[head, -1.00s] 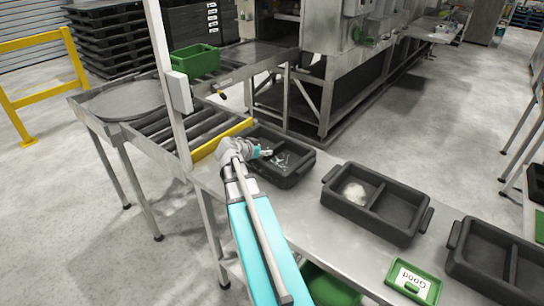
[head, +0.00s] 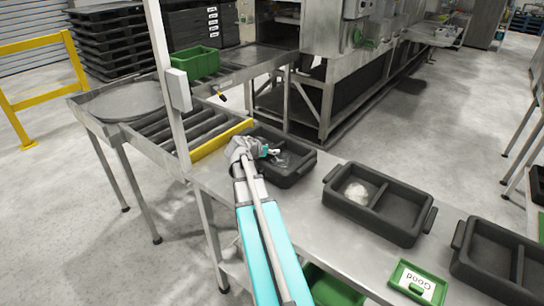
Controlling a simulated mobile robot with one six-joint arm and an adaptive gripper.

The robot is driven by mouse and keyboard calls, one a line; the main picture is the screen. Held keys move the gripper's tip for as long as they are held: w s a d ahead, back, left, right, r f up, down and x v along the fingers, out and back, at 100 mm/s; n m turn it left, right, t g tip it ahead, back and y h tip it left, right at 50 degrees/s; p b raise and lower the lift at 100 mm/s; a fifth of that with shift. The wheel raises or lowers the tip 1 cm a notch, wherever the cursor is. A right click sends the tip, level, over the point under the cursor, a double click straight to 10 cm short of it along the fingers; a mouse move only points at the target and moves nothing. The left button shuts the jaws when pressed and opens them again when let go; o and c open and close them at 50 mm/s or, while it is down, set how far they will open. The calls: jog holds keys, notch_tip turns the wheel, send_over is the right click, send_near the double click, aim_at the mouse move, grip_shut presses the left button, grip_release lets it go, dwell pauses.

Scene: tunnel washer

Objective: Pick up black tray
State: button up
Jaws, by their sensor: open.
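Several black trays are in the head view. One black tray (head: 299,176) sits on the steel table beside the roller conveyor, with some small pale items inside, partly hidden by my arm. A second black tray (head: 405,232) with a divider stands to its right and holds a whitish lump. A third black tray (head: 476,268) is at the right edge, partly cut off. My gripper (head: 272,152) is open at the near left part of the first tray, over its interior. Whether it touches the tray cannot be told.
The steel table (head: 328,227) runs across the front. A green tray with a "Good" card (head: 418,282) sits on it. A roller conveyor with a yellow bar (head: 222,141) adjoins at left, beside an upright post (head: 159,60). A green crate (head: 194,61) stands behind.

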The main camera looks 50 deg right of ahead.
jog(key=shift+c, duration=0.2)
grip_shut()
dwell(0.3)
